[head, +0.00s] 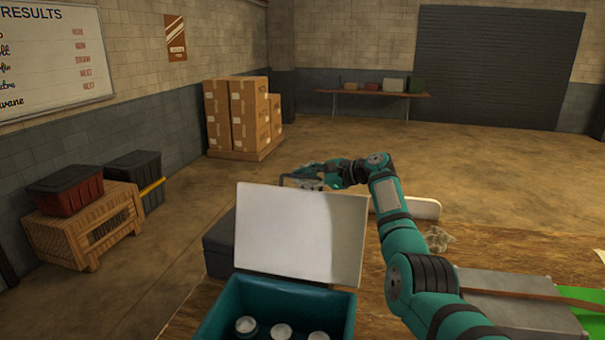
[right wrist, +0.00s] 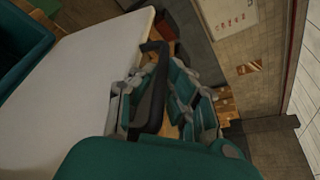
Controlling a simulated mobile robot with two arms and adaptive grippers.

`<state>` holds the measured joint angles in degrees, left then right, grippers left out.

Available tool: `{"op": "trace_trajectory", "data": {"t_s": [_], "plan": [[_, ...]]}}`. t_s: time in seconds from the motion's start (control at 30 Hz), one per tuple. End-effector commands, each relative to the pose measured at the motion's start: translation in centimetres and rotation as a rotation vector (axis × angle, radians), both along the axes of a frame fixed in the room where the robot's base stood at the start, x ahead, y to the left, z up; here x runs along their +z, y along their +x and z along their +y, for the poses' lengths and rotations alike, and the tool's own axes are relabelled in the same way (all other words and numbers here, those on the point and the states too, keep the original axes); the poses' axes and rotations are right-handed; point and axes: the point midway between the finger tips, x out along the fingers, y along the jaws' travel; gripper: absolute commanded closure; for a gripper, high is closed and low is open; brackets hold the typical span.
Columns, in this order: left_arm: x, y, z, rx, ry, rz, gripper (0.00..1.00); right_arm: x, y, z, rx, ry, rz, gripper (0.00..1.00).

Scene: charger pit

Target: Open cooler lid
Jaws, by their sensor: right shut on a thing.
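The teal cooler (head: 220,313) stands at the bottom of the head view, with several white-topped containers (head: 281,331) inside. Its white lid (head: 300,232) is raised and stands tilted up at the back of the open box. The lid also fills the left of the right wrist view (right wrist: 65,95). My right gripper (head: 308,179) is at the top edge of the lid, partly hidden behind it. In the right wrist view, the right gripper (right wrist: 155,92) is shut on the dark handle (right wrist: 153,88) at the lid's edge. My left gripper is not in view.
The cooler is on a worn wooden surface (head: 480,243). A dark box (head: 217,248) is behind the cooler. A grey case (head: 525,305) and a green bin (head: 590,315) are at the right. Crates, stacked cartons (head: 237,115) and a far table (head: 350,93) stand well away.

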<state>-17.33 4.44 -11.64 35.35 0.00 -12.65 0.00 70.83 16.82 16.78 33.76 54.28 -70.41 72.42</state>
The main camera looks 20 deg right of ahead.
Motion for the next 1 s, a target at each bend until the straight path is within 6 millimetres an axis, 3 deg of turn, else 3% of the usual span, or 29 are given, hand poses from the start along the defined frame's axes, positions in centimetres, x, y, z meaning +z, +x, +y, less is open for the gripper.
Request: {"op": "trace_trajectory", "data": {"t_s": [0.4, 0.43, 0.6, 1.0], "plan": [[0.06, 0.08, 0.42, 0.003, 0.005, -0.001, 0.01, 0.16, 0.02, -0.01, 0.0, 0.004, 0.0, 1.0], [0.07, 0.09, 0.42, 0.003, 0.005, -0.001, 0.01, 0.15, 0.02, -0.02, 0.0, 0.004, 0.0, 0.87], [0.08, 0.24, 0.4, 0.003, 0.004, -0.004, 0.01, 0.07, 0.02, -0.04, -0.001, 0.003, 0.001, 0.66], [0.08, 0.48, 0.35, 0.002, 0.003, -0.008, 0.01, 0.18, -0.56, -0.68, -0.003, 0.002, 0.001, 0.66]]}}
